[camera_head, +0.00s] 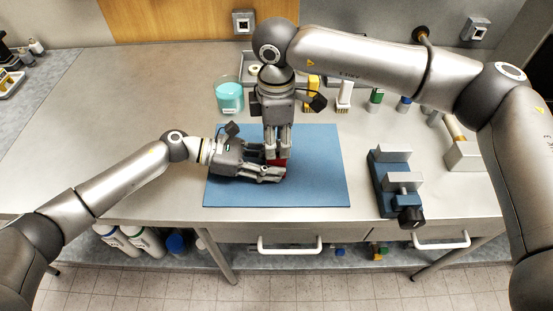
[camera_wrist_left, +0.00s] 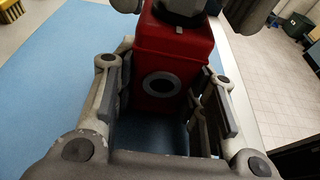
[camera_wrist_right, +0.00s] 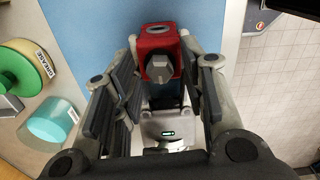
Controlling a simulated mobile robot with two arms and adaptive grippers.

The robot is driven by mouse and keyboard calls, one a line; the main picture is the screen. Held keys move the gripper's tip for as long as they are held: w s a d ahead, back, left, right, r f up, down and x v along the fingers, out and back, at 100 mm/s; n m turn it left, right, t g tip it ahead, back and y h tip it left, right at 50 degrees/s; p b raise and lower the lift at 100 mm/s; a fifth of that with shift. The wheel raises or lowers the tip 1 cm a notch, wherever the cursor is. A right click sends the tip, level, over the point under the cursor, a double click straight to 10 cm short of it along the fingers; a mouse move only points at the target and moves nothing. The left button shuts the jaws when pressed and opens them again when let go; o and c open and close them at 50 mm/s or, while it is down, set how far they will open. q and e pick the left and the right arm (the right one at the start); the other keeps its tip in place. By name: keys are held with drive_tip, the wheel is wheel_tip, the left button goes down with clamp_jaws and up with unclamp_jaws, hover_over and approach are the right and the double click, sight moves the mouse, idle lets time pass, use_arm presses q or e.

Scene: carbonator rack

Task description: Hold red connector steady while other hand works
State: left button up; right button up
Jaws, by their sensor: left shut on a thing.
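The red connector (camera_head: 279,162) is a red block above the blue mat (camera_head: 320,185). In the left wrist view the connector (camera_wrist_left: 172,60) shows a round grey-ringed port on its face. My left gripper (camera_head: 270,172) is shut on its sides, coming in low from the left. In the right wrist view the red connector (camera_wrist_right: 158,45) carries a grey hex fitting (camera_wrist_right: 158,68) on top. My right gripper (camera_head: 277,152) points down from above. Its fingers are open on either side of the fitting, with gaps visible. The connector's underside is hidden.
A blue vise (camera_head: 393,180) stands right of the mat. A teal jar (camera_head: 229,97) stands behind the mat on the left. Yellow, white and green-marked items stand along the back. The bench to the left of the mat is clear.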

sight(277, 143)
drive_tip(key=shift+r, duration=2.9)
use_arm(q)
drive_tip(key=o, duration=0.9)
drive_tip(key=shift+c, duration=0.2)
